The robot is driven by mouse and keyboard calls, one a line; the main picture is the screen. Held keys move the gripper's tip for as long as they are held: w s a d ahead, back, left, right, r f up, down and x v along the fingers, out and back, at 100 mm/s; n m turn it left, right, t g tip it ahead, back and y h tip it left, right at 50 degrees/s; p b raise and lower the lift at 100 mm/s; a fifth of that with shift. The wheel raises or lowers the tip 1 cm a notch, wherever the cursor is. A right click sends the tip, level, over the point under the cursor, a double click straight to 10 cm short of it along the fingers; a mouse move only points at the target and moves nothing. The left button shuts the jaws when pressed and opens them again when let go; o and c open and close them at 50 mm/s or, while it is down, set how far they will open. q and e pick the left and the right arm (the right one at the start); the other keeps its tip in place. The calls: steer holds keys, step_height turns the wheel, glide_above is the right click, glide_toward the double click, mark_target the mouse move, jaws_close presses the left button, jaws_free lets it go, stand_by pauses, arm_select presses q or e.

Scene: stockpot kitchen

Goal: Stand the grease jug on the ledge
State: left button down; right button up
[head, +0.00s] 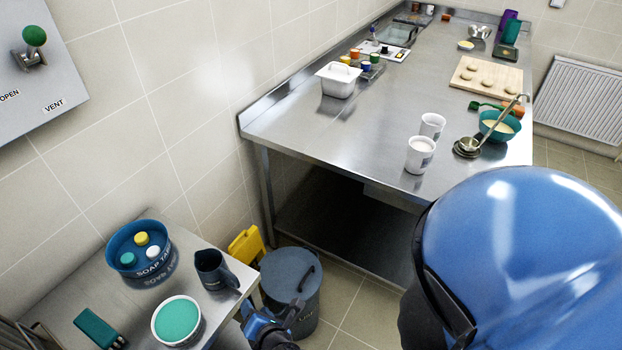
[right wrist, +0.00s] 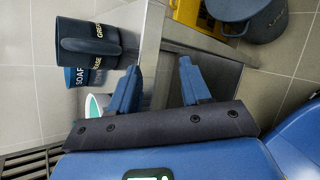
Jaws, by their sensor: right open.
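The grease jug (head: 212,272) is dark blue with a handle. It stands upright on a low steel surface (head: 138,288) at lower left, near the right edge. It shows in the right wrist view (right wrist: 88,40), turned sideways, with part of its lettering readable. My right gripper (head: 274,318) is to the lower right of the jug in the head view, beyond the surface's edge. In the right wrist view its two fingers (right wrist: 161,80) are apart, with nothing held between them. The jug is outside the fingers. No surface is clearly marked as the ledge. My left gripper is not in view.
A blue soap tub (head: 137,268), a teal-filled bowl (head: 176,321) and a green object (head: 97,328) share the low surface. A lidded bin (head: 291,283) and a yellow item (head: 246,247) stand beside it. The long steel worktop (head: 372,135) holds cups and utensils, with bare areas.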

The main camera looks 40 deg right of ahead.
steer(key=s+d+r+m+t+y, duration=0.1)
steer(key=s+d+r+m+t, duration=0.2)
steer(key=m, duration=0.9)
steer(key=s+d+r+m+t, duration=0.3)
steer(key=s+d+r+m, duration=0.1)
steer(key=s+r+m, duration=0.5)
steer(key=m, duration=0.2)
steer(key=shift+r+m+t+y, duration=0.4)
steer(key=shift+d, duration=0.1)
